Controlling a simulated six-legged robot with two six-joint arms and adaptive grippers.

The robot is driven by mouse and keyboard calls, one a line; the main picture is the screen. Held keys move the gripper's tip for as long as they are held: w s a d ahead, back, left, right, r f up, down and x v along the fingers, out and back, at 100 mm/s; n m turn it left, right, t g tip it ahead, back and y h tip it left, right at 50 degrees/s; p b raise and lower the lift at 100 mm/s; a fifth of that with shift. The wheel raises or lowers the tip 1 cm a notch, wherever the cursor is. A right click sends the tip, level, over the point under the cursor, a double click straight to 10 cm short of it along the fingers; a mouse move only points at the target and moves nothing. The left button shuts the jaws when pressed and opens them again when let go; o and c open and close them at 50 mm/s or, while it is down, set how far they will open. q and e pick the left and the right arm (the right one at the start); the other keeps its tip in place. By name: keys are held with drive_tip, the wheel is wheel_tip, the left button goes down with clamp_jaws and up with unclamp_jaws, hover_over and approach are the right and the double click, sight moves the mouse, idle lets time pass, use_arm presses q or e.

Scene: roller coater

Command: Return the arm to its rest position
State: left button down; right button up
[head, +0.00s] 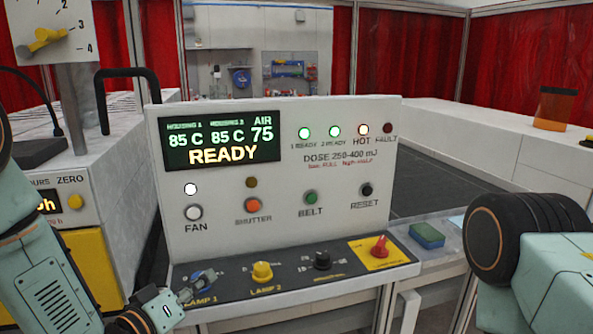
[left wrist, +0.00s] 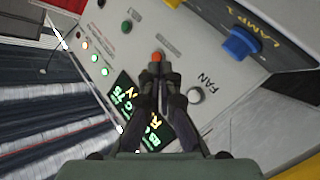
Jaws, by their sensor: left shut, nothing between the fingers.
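My left gripper (head: 190,293) is at the lower left of the control panel, in front of the blue LAMP 1 knob (head: 203,278). In the left wrist view its fingers (left wrist: 157,68) are shut with nothing between them. There the blue knob (left wrist: 240,42) stands clear to the right of the fingers. The orange SHUTTER button (left wrist: 157,57) shows just past the fingertips; contact cannot be told. Part of my right arm shows at the right of the head view, but its gripper is out of view.
The white control panel (head: 290,175) has a READY display (head: 221,142). On its lower ledge are a yellow knob (head: 262,271), a black knob (head: 322,260) and a red switch (head: 379,246). A green-blue sponge-like block (head: 427,235) lies to the right. An orange container (head: 553,108) stands farther back.

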use_arm(q)
wheel_tip(320, 180, down, 11)
drive_tip(key=s+a+g+y+b, duration=0.2)
drive_tip(key=s+g+y, duration=0.1)
drive_tip(key=s+a+f+m+g+y+b, duration=0.2)
drive_tip(key=s+f+g+b, duration=1)
drive_tip(key=s+f, duration=2)
drive_tip(key=a+f+y+b, duration=0.1)
drive_tip(key=y+b, duration=0.1)
drive_tip(key=b, duration=0.1)
drive_tip(key=shift+s+a, duration=0.1)
drive_tip(key=shift+s+r, duration=0.1)
drive_tip(key=c, duration=2.1)
unclamp_jaws()
